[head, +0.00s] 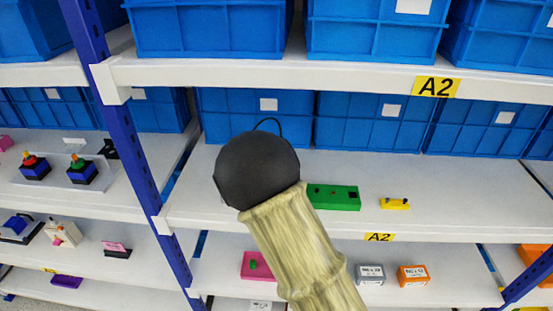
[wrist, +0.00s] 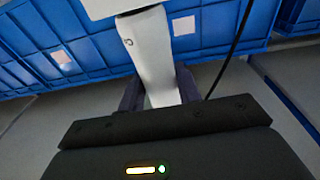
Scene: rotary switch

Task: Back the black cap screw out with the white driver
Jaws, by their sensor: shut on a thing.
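In the wrist view my gripper (wrist: 158,93) has its dark fingers shut on the white driver (wrist: 150,48). The driver's pale shaft-like body runs up from between the fingers to a wider white part at the top edge of the picture. In the head view my arm hides the gripper and the driver. A green block (head: 340,198) with small dark and reddish details sits on the middle shelf, just right of my arm. I cannot make out the black cap screw for certain in either view.
Blue bins (head: 370,122) line the back of the middle shelf (head: 470,200), with more above. A small yellow piece (head: 395,204) lies right of the green block. Grey and orange boxes (head: 413,275) stand on the shelf below. A blue upright (head: 130,130) rises at left.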

